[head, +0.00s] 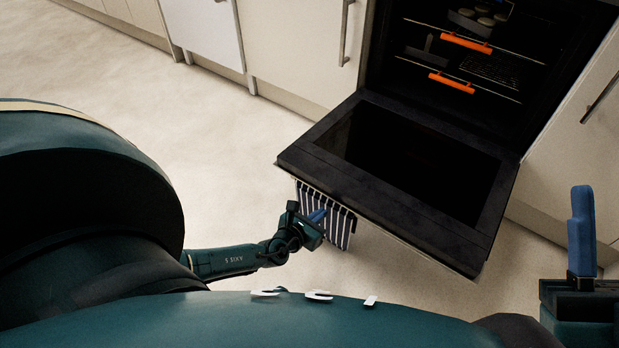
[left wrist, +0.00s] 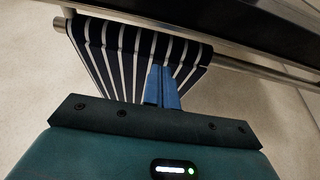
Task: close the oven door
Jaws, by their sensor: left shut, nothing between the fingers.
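The oven door (head: 408,165) is open, folded down toward me, with its dark inner glass facing up. The oven cavity (head: 480,65) behind it is exposed. A striped towel (head: 341,229) hangs from the door's handle at the left front; in the left wrist view the metal handle bar (left wrist: 240,66) runs through the top of the striped towel (left wrist: 120,55). My left gripper (head: 318,215) is shut and empty, its blue fingers (left wrist: 162,88) in front of or against the towel; contact is unclear. Part of my right gripper (head: 581,232) shows at the right edge, its jaw state unclear.
The pale floor (head: 230,150) left of the door is clear.

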